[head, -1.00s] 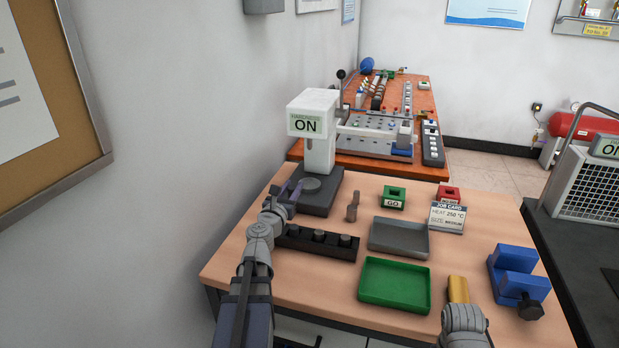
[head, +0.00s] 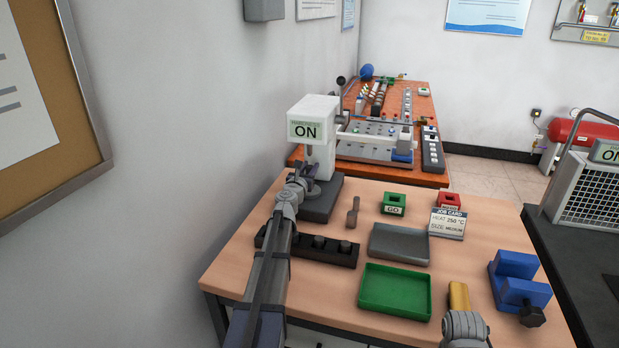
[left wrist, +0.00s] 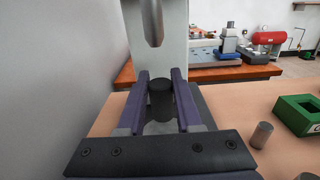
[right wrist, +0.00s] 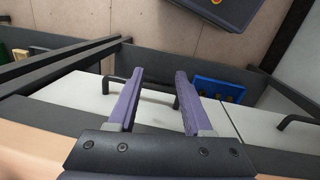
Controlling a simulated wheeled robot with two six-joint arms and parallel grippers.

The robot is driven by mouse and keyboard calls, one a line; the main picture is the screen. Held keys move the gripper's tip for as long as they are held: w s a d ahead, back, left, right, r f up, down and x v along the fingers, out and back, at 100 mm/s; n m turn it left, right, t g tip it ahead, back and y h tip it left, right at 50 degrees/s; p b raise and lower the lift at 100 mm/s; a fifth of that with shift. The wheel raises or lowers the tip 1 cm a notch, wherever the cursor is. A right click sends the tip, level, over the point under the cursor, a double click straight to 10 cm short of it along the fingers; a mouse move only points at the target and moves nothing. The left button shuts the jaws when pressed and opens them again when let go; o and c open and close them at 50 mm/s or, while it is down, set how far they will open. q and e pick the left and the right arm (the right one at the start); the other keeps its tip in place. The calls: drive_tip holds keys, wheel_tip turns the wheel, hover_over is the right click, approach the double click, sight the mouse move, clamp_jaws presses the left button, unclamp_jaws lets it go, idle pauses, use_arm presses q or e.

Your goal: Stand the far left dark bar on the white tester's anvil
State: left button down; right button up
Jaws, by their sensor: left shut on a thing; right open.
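The white tester (head: 314,120) shows ON and stands at the table's back left on a dark base (head: 322,207). My left gripper (head: 303,178) is at the tester, under its head. It is shut on a dark bar (left wrist: 161,97), which stands upright between the fingers, below the tester's rounded tip (left wrist: 154,25). The anvil is hidden behind the gripper in the head view, so I cannot tell whether the bar touches it. The dark rack (head: 307,247) holds other short dark bars. My right gripper (right wrist: 157,100) is open and empty.
A grey tray (head: 398,258) and green tray (head: 395,307) lie right of the rack. A small grey piece (head: 352,212) stands between tester and green GO box (head: 394,198). A job card (head: 448,223), a red box (head: 449,200) and a blue vise (head: 515,265) are further right.

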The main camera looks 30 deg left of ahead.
use_arm(q)
drive_tip(key=shift+f+b, duration=1.5)
drive_tip(key=shift+f, duration=0.2)
drive_tip(key=shift+f+b, duration=0.35)
drive_tip(key=shift+b, duration=0.05)
drive_tip(key=c, duration=0.6)
unclamp_jaws()
drive_tip(key=shift+r, duration=0.1)
drive_tip(key=shift+r+p, duration=0.35)
drive_tip(key=shift+p, duration=0.1)
drive_tip(key=v, duration=1.2)
drive_tip(key=shift+s+f, duration=0.1)
